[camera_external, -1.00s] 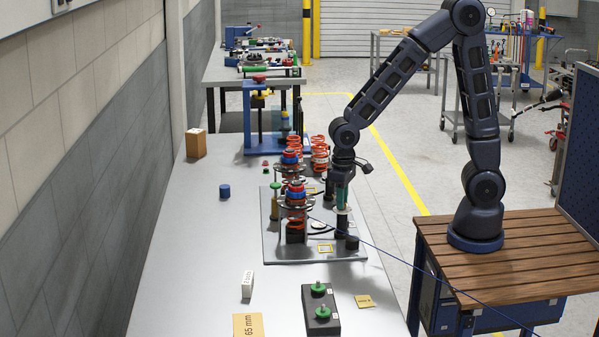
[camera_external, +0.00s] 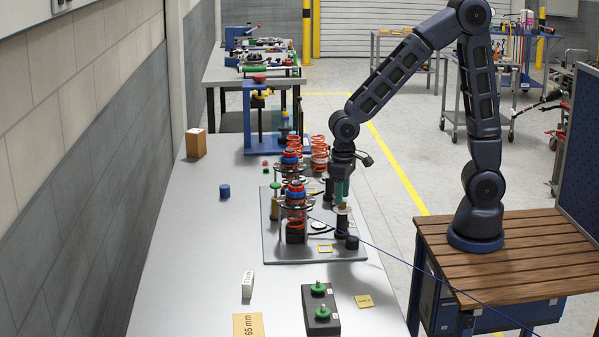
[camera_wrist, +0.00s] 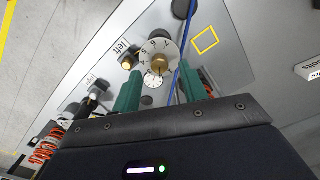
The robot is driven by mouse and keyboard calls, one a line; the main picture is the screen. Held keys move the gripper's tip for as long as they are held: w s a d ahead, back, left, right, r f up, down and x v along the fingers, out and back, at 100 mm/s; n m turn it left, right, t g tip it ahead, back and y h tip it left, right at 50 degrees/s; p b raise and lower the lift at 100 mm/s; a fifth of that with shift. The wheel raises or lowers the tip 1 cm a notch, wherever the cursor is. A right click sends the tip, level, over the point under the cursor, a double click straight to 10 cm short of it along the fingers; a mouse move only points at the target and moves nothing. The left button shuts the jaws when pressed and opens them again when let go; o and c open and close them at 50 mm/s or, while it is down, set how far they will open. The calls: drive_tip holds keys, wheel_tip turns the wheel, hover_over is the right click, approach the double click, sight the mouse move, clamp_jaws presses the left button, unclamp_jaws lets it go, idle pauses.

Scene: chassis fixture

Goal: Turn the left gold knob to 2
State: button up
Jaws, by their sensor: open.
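The left gold knob (camera_wrist: 160,65) sits at the centre of a pale numbered dial (camera_wrist: 171,49), beside a "left" label (camera_wrist: 122,48). My gripper (camera_wrist: 161,80) is open, with a green finger on either side of the knob in the wrist view and nothing held. In the external view my gripper (camera_external: 342,192) points down just above the left knob's post (camera_external: 342,222), with the gold top showing below the fingertips. I cannot read the knob's setting with certainty. A "right" label (camera_wrist: 89,82) lies farther left in the wrist view.
Orange springs on posts (camera_external: 295,212) stand left of my gripper on the grey plate (camera_external: 272,250). A blue cable (camera_wrist: 174,84) passes close to the dial. A black block with green knobs (camera_external: 321,312) is in front.

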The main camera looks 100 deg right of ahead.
sight(344, 202)
wheel_tip(344, 202, up, 9)
idle(0.3)
drive_tip(key=s+r+n+t, duration=0.2)
drive_tip(key=s+r, duration=0.2)
drive_tip(key=s, duration=0.7)
drive_tip(key=s+r+n+t, duration=0.2)
drive_tip(key=s+r, duration=0.3)
drive_tip(key=s, duration=0.6)
drive_tip(key=shift+s+d+r+n+t, duration=0.15)
drive_tip(key=shift+d+n+t, duration=0.25)
drive_tip(key=shift+n, duration=0.3)
idle(2.3)
